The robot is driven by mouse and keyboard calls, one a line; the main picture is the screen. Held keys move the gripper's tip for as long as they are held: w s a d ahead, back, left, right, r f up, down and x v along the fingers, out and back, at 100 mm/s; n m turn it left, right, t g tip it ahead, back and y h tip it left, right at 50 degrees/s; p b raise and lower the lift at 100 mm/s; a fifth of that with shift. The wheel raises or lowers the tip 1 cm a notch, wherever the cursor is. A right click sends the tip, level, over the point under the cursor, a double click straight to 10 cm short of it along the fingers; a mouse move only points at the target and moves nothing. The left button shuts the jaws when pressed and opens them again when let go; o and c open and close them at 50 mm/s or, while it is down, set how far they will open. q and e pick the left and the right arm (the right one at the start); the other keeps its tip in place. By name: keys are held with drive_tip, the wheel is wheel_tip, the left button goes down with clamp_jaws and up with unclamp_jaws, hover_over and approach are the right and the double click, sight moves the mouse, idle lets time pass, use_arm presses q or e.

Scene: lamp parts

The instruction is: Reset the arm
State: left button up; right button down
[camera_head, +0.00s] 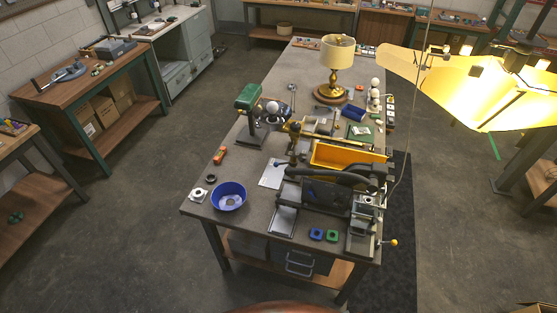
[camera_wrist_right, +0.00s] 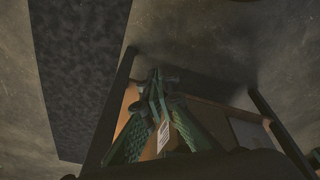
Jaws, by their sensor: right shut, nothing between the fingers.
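My right gripper (camera_wrist_right: 157,82) shows in the right wrist view, its fingers drawn together with nothing between them. It appears over or beside a wooden shelf under a table; the exact gap is hard to tell in the dim light. Neither gripper shows in the head view, and my left gripper is in no view. In the head view, a brass lamp with a cream shade (camera_head: 337,52) stands upright at the far part of the long workbench (camera_head: 258,207).
The bench holds a blue bowl (camera_head: 229,196), a yellow-orange bin (camera_head: 345,156), a dark machine (camera_head: 322,190) and a green-headed tool (camera_head: 248,97). A lit hanging lampshade (camera_head: 485,88) is at the upper right. A dark mat (camera_head: 401,230) lies right of the bench. Open floor is at left.

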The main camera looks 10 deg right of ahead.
drive_tip(key=s+f+g+b, duration=0.1)
drive_tip(key=s+f+b, duration=0.5)
drive_tip(key=s+f, duration=1.2)
wheel_tip(320, 180, down, 5)
drive_tip(key=shift+s+r+n, duration=0.2)
drive_tip(key=shift+s+n, duration=0.1)
